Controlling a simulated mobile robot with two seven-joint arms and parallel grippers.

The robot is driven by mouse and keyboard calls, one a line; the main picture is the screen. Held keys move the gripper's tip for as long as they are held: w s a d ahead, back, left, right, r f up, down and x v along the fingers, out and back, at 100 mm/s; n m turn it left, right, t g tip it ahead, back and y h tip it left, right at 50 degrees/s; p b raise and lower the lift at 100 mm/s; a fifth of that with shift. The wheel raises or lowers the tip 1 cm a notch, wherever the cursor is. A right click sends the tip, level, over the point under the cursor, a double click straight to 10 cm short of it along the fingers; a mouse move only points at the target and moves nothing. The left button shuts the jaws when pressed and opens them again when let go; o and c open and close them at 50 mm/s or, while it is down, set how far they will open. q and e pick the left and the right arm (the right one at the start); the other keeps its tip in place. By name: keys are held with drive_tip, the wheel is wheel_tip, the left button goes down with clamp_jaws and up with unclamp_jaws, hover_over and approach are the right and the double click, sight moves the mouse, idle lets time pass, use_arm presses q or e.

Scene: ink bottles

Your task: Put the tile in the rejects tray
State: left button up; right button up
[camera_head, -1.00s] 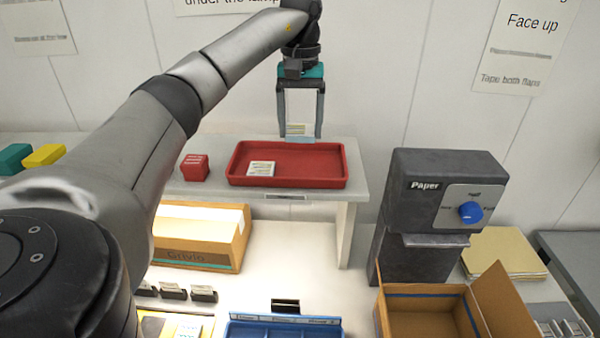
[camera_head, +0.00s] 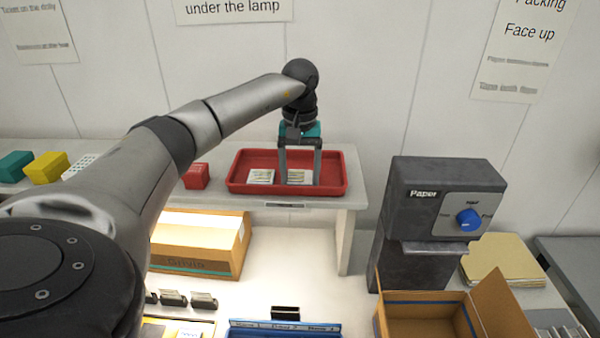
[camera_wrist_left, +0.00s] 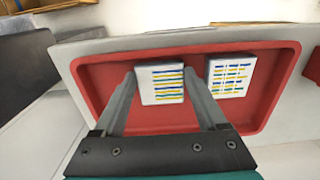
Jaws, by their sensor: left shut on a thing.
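The red tray (camera_head: 334,188) stands on the raised shelf at the back; I take it as the rejects tray. It also shows in the wrist view (camera_wrist_left: 268,112). My left gripper (camera_head: 300,182) points down into the tray, its fingers shut on a white tile (camera_head: 299,176) with coloured stripes. In the wrist view the held tile (camera_wrist_left: 160,84) sits between the fingertips (camera_wrist_left: 160,82). I cannot tell whether it touches the tray floor. A second striped tile (camera_head: 261,177) lies in the tray to the left, apart from the held one; the wrist view shows it too (camera_wrist_left: 231,77). My right gripper is out of view.
A red block (camera_head: 197,176) stands left of the tray. Yellow (camera_head: 47,168) and teal (camera_head: 14,165) blocks are further left. A lit cardboard box (camera_head: 195,260) is below the shelf. A dark paper machine (camera_head: 425,200) and an open carton (camera_head: 425,315) are at right.

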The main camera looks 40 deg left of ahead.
sight(300, 179)
use_arm(q)
drive_tip(key=shift+f, duration=0.1)
drive_tip(key=o, duration=1.4)
wheel_tip(300, 179, up, 12)
drive_tip(key=shift+b, duration=0.3)
